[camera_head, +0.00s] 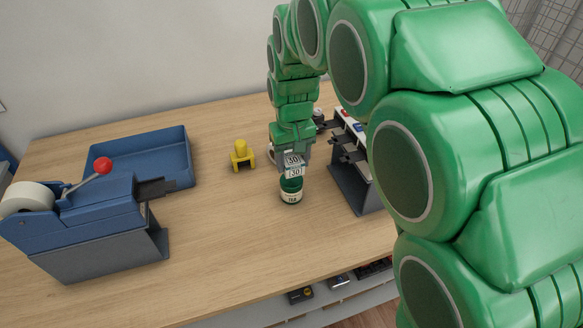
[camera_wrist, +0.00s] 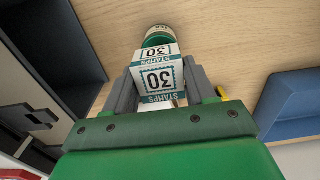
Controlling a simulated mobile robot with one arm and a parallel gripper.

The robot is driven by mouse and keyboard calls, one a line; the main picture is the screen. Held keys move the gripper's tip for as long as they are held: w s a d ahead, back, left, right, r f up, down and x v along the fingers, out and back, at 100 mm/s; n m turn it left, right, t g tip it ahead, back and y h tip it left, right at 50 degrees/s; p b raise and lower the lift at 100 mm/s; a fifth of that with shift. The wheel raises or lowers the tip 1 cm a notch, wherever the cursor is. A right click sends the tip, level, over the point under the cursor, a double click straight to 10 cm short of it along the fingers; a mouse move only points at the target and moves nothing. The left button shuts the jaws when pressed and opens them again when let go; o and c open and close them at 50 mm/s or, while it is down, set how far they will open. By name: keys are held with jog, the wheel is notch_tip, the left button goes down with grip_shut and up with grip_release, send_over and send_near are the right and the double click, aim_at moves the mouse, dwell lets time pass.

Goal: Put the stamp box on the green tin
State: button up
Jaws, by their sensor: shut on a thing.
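The stamp box (camera_head: 294,171) is a small white carton with "30" printed on its faces. In the wrist view the stamp box (camera_wrist: 158,78) sits between the two grey fingers. My gripper (camera_head: 292,158), also in the wrist view (camera_wrist: 160,82), is shut on it. The green tin (camera_head: 291,196) stands upright on the counter with a pale label band. It shows behind the box in the wrist view (camera_wrist: 159,34). The box is directly over the tin in the head view and hides its top. I cannot tell whether they touch.
A blue tray (camera_head: 180,153) and a blue tape dispenser (camera_head: 95,210) with a red knob are at left. A yellow stand (camera_head: 241,156) is left of the tin. A dark grey rack (camera_head: 352,180) stands close on the right. The counter (camera_head: 235,235) is clear in front.

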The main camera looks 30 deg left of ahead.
aim_at(292, 169)
jog(key=shift+w+a+f, duration=0.2)
jog(key=shift+w+f, duration=0.1)
jog(key=shift+f, duration=1.7)
jog(key=shift+f, duration=0.15)
jog(key=o, duration=1.1)
jog(key=shift+c, duration=0.2)
notch_tip(292, 169, up, 12)
jog(key=shift+r, duration=0.15)
